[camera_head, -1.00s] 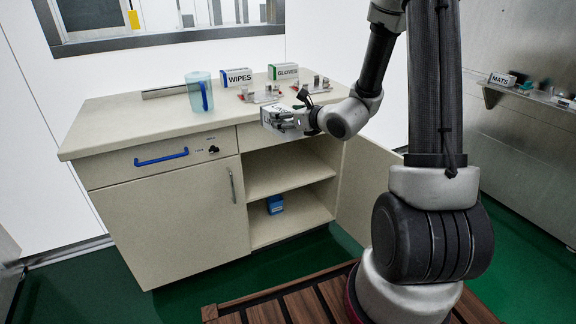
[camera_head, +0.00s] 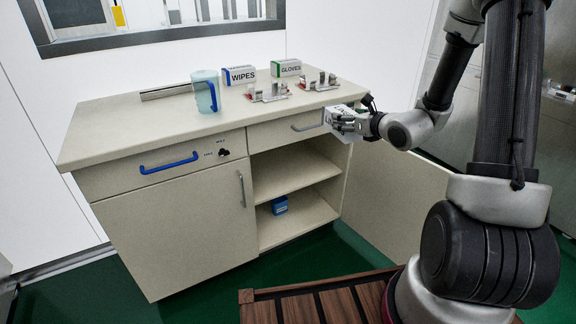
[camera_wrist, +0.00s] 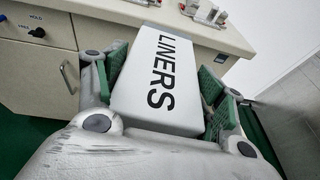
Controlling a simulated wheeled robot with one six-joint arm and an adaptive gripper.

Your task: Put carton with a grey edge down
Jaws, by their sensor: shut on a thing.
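A white carton (camera_wrist: 158,85) marked LINERS fills the middle of the wrist view, between the green-padded fingers of my gripper (camera_wrist: 163,78). My gripper is shut on it. In the head view the same carton (camera_head: 340,117) is in my gripper (camera_head: 346,123), in front of the counter's right front edge.
The counter top (camera_head: 165,122) has bare room at its left and front. On it stand a blue-handled jug (camera_head: 205,90), a WIPES carton (camera_head: 238,75), a GLOVES carton (camera_head: 287,68) and metal fixtures (camera_head: 268,93).

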